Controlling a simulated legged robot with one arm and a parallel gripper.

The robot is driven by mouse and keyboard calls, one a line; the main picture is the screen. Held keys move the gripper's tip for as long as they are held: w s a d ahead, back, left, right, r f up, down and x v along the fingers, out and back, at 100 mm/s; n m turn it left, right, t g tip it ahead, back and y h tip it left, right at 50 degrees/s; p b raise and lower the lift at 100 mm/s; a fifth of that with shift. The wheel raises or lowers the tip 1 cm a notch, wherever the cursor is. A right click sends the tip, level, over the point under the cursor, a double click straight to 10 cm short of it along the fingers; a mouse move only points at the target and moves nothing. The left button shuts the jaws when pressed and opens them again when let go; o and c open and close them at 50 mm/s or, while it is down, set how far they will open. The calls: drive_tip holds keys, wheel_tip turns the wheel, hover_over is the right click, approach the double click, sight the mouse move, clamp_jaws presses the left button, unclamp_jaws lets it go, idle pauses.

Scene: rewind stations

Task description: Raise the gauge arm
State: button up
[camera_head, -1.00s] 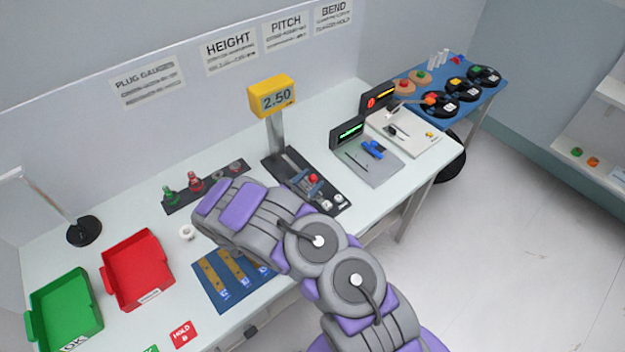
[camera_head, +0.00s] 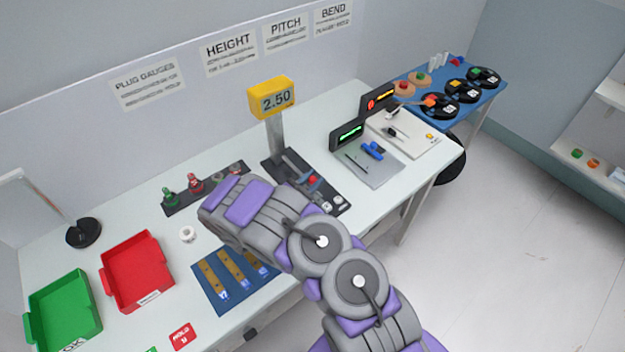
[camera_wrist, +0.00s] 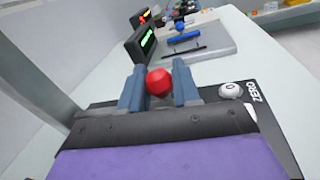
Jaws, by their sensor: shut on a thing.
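The height gauge stands on a black base (camera_head: 270,165) with a grey post and a yellow display (camera_head: 271,97) reading 2.50. A red ball knob (camera_wrist: 159,81) sits between my gripper's (camera_wrist: 158,88) two blue-grey fingers, which are shut on it. The red knob also shows in the head view (camera_head: 312,180), just beyond my arm. The gauge arm behind the knob is mostly hidden in the wrist view. A white ZERO button (camera_wrist: 231,90) is on the base to the right of the fingers.
A pitch station (camera_head: 368,165) with a green-lit display and a bend station (camera_head: 405,133) stand to the right. Red (camera_head: 158,288) and green (camera_head: 93,330) trays, a blue mat (camera_head: 212,291) and plug gauges (camera_head: 194,182) lie left. A blue table (camera_head: 478,99) with reels stands far right.

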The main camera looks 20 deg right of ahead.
clamp_jaws()
drive_tip(key=shift+r, duration=0.15)
